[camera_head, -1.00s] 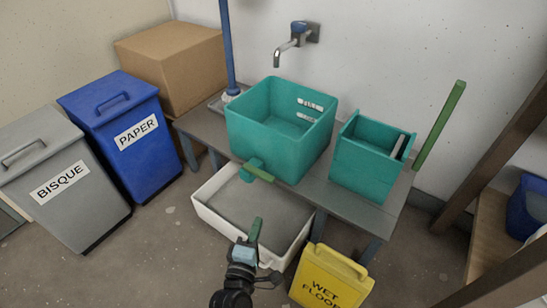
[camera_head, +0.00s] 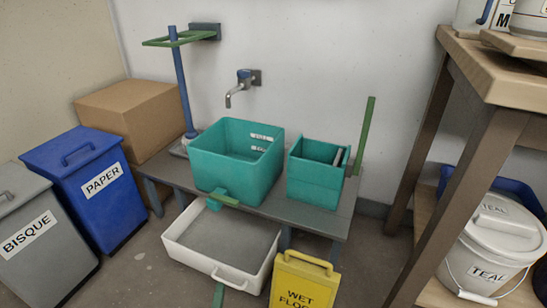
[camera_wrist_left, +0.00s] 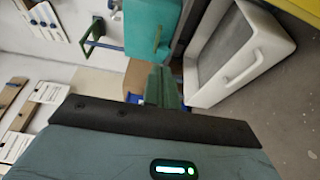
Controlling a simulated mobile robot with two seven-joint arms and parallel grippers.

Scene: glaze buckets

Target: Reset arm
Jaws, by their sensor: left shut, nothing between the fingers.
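My left gripper (camera_head: 218,295) shows only as a green fingertip at the bottom edge of the head view, in front of the white tray. In the left wrist view its green fingers (camera_wrist_left: 163,84) are shut with nothing between them, and stay apart from the teal tub and the tray. My right gripper is in neither view.
The white tray (camera_head: 174,240) is below. A yellow wet-floor sign (camera_head: 300,285) and wooden shelf (camera_head: 494,75) are right; bins are left.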

